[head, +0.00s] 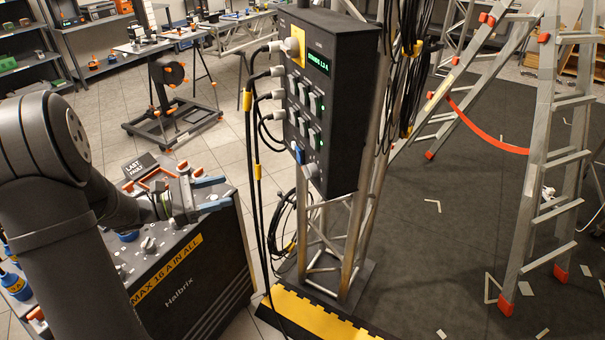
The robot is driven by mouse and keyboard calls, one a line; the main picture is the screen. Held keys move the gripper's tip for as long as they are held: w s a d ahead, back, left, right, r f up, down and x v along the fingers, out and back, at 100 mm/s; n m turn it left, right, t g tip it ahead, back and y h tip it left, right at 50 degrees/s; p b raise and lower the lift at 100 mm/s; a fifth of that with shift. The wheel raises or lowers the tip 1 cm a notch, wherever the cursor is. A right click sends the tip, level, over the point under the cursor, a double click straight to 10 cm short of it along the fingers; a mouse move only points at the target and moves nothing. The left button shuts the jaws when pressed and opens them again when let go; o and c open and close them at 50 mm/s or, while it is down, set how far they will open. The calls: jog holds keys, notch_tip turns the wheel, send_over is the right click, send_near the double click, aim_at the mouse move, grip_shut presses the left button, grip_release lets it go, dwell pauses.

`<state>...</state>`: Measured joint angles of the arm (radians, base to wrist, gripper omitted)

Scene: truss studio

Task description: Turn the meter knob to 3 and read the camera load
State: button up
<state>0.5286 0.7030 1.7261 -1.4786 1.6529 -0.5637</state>
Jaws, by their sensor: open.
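A dark power box (340,150) is mounted upright on a truss post. Its narrow display (318,62) shows small green text that I cannot read for sure. A yellow plate (298,62) on the box's upper left carries a pale, knob-like part (292,46); I cannot make out its setting or any numbers. Rows of grey switches (303,98) with green lights sit below. My gripper (213,193) is open, to the left of and lower than the box, apart from it. It is above the top of a dark case (195,275), and nothing shows between its fingers.
Several black cables (262,100) plug into the box's left side and hang down. The case bears a yellow label, "MAX 16 A IN ALL". A ladder (545,150) with a red strap stands at right. A yellow-edged ramp (305,315) lies at the truss foot.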

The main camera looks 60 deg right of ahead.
aim_at(312, 171)
jog(key=s+d+n, duration=0.1)
jog(key=s+d, duration=1.2)
jog(key=d, duration=0.4)
jog(key=shift+f+n, duration=0.3)
jog(key=shift+f, duration=0.1)
jog(key=shift+s, duration=0.1)
jog(key=c, duration=1)
